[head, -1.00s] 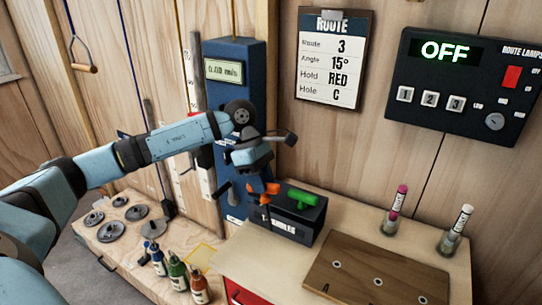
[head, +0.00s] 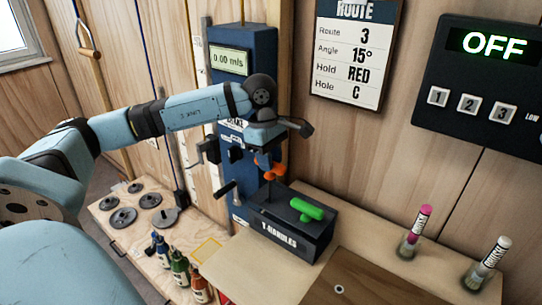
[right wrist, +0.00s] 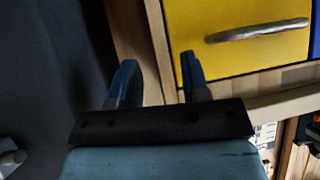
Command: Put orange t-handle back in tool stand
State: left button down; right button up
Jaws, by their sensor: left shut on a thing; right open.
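The orange t-handle (head: 268,174) is in my left gripper (head: 266,165), which is shut on it. It hangs upright with its thin dark shaft pointing down, over the left part of the tool stand. The black tool stand (head: 310,246), labelled T-HANDLES, sits on the wooden bench top. I cannot tell whether the shaft's tip is above or inside a hole. A green t-handle (head: 306,209) sits in the stand, right of the orange one. My right gripper (right wrist: 158,80) is open and empty in the right wrist view, in front of a yellow drawer (right wrist: 235,35).
A blue device with a readout (head: 229,60) stands behind the left gripper. Bottles (head: 179,266) and round grey weights (head: 123,218) are on the lower shelf at left. Two markers in holders (head: 415,232) and a brown board (head: 370,280) are on the bench at right.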

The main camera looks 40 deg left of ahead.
aim_at(270, 179)
pick_arm(q)
notch_tip(270, 179, down, 4)
jog(key=shift+w+r+b, duration=0.1)
jog(key=shift+b, duration=0.75)
notch_tip(270, 179, down, 3)
jog(key=shift+r+b, duration=0.2)
jog(key=shift+b, duration=0.45)
jog(key=shift+f+b, duration=0.3)
jog(key=shift+f, duration=0.5)
pick_arm(e)
jog(key=shift+x, duration=1.1)
jog(key=shift+s+f, duration=0.15)
jog(key=shift+f, duration=0.05)
pick_arm(q)
jog(key=c, duration=0.8)
grip_release()
jog(key=shift+c, duration=0.2)
pick_arm(e)
jog(key=shift+s+d+f, duration=0.15)
jog(key=shift+s+f, duration=0.15)
pick_arm(q)
jog(key=shift+r, duration=0.1)
